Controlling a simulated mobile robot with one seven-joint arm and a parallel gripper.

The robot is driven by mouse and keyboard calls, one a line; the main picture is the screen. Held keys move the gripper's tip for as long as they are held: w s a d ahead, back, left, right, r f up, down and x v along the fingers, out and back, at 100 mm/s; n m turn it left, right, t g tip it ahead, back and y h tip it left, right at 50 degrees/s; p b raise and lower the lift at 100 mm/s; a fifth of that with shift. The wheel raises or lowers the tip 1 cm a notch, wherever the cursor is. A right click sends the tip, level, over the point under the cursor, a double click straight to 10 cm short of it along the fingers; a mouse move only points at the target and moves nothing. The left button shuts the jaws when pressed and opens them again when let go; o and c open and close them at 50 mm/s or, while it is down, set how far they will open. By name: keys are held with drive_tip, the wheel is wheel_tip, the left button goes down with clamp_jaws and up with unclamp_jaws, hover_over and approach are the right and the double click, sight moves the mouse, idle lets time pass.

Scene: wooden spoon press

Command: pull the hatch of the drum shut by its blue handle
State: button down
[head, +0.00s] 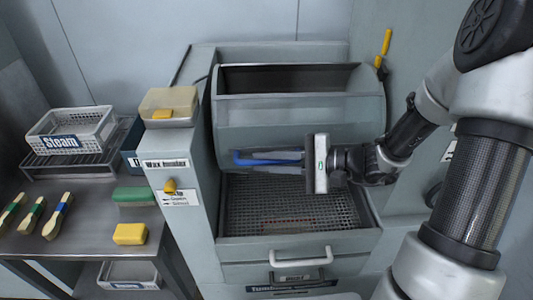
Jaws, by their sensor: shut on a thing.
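The grey drum (300,118) sits in the machine housing in the head view, with a dark opening along its top. The blue handle (240,159) is on the front of the drum, low and left of centre. My gripper (268,157) reaches in from the right and is shut on the blue handle. Its fingers point left and cover part of the handle. I cannot tell which panel edge belongs to the hatch.
A perforated tray (290,207) lies below the drum, above a drawer with a white handle (300,257). At left, a table holds a "Steam" basket (70,135), several wooden spoons (58,216) and a yellow block (130,234). A yellow lever (385,45) stands at upper right.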

drive_tip(key=w+r+m+g+p, duration=0.1)
drive_tip(key=w+r+p, duration=0.5)
drive_tip(key=r, duration=0.3)
drive_tip(key=w+r+m+p, duration=0.2)
drive_tip(key=w+r+p, duration=0.4)
drive_tip(key=r, duration=0.3)
drive_tip(key=shift+w+r+g+h, duration=0.2)
drive_tip(key=shift+w+g+h, duration=0.2)
drive_tip(key=shift+w, duration=0.25)
drive_tip(key=shift+r, duration=0.1)
drive_tip(key=c, duration=1.8)
unclamp_jaws()
drive_tip(key=shift+w, duration=0.15)
drive_tip(key=shift+o, duration=0.2)
wheel_tip(320, 180, up, 10)
